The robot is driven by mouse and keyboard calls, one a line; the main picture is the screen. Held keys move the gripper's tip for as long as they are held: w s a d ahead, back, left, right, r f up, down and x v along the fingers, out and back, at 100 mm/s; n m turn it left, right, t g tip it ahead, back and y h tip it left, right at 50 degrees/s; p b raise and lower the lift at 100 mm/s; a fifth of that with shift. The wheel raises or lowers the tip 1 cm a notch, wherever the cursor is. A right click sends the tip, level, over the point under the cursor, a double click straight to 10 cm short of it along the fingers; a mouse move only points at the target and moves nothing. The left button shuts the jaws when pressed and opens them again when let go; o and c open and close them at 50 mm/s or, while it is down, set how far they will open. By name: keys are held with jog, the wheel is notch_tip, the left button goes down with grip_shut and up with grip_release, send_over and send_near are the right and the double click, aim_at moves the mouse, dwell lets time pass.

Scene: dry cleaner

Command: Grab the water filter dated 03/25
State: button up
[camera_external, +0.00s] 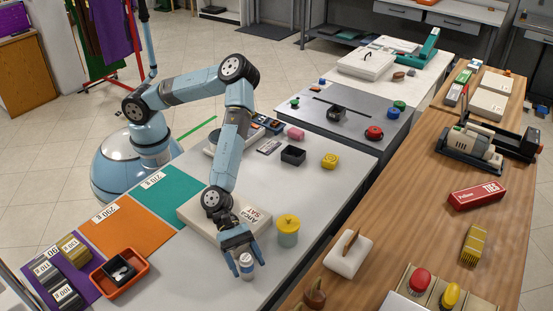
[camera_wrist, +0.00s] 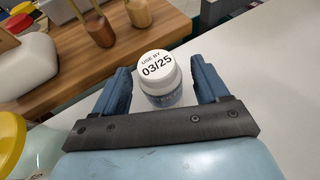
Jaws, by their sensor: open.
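The water filter (camera_wrist: 158,85) is a small white cylinder with a blue-grey label. Its top reads "USE BY 03/25" in the wrist view. It stands upright on the light table, and it also shows in the external view (camera_external: 246,267). My gripper (camera_wrist: 160,86) is open, with one blue finger on each side of the filter. Small gaps seem to show between the fingers and the filter, and I cannot tell if either touches. In the external view my gripper (camera_external: 246,266) points down at the table's near part.
A jar with a yellow lid (camera_external: 288,223) stands close to the right of my gripper. A white box (camera_external: 190,211) marked "Anca SAT" lies behind it. An orange tray (camera_external: 100,283) is at the left. A wooden counter (camera_external: 400,237) runs along the right, past a gap.

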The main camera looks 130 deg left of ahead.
jog(key=shift+w+d+f, duration=0.1)
jog(key=shift+w+d, duration=0.05)
jog(key=shift+c, duration=0.5)
jog(key=c, duration=1)
